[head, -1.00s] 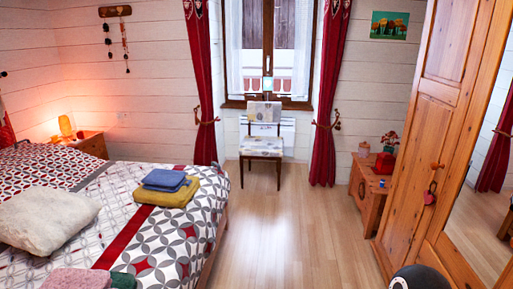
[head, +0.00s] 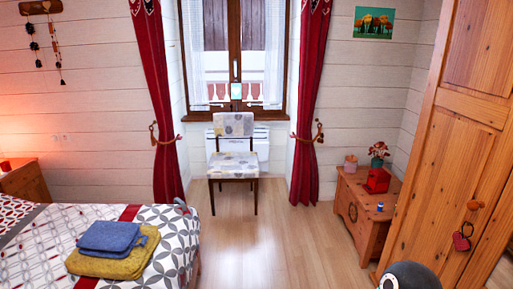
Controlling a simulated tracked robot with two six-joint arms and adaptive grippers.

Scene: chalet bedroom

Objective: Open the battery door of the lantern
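No lantern can be made out for certain. A small red boxy object (head: 377,180) stands on the wooden chest at the right; it may be the lantern, but it is too small to tell, and no battery door shows. Neither of my grippers can be made out. A dark rounded part at the bottom right edge looks like part of my own body.
The wooden chest (head: 352,212) also bears a flower pot (head: 378,155), a pink jar (head: 351,163) and a small blue item (head: 380,207). A wardrobe (head: 440,160) stands right, a bed (head: 172,220) left, a chair (head: 233,163) ahead. Floor (head: 270,240) between is clear.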

